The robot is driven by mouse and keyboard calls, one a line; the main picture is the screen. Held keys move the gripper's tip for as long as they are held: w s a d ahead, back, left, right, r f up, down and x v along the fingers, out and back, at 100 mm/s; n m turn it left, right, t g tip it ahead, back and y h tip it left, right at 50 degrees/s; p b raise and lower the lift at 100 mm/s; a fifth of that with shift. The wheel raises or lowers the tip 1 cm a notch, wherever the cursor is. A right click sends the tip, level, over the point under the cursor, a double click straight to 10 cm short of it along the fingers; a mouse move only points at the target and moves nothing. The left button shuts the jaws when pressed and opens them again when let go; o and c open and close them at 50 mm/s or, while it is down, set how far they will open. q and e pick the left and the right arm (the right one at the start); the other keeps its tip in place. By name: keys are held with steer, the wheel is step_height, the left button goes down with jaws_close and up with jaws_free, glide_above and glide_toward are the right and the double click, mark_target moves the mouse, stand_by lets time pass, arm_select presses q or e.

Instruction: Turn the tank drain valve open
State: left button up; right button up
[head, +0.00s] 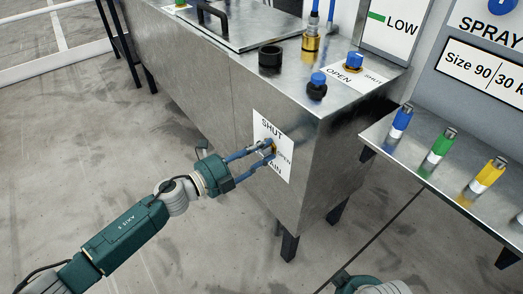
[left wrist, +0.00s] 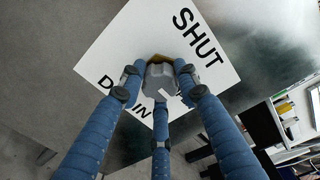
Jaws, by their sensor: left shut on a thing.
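The drain valve (head: 273,149) sits on the front of the metal tank (head: 255,100), in the middle of a white label (head: 284,166) reading SHUT, OPEN and, partly covered, DRAIN. My left gripper (head: 267,152) reaches it from the left, its blue fingers shut on it and largely hiding it. In the left wrist view, the fingers of my left gripper (left wrist: 160,80) close around the valve's grey knob (left wrist: 157,77), with a brass part behind it. Which way the valve points is hard to tell. My right gripper is out of view.
On the tank top stand a black-capped port (head: 271,57), a blue-topped valve (head: 354,61) and a brass fitting (head: 311,46). A shelf (head: 425,180) at right holds blue, green and yellow nozzles. The floor left of the tank is clear.

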arm_select(q)
steer(key=shift+w+a, duration=0.1)
steer(key=o, duration=1.1)
steer(key=shift+o, duration=0.2)
steer(key=v, duration=1.2)
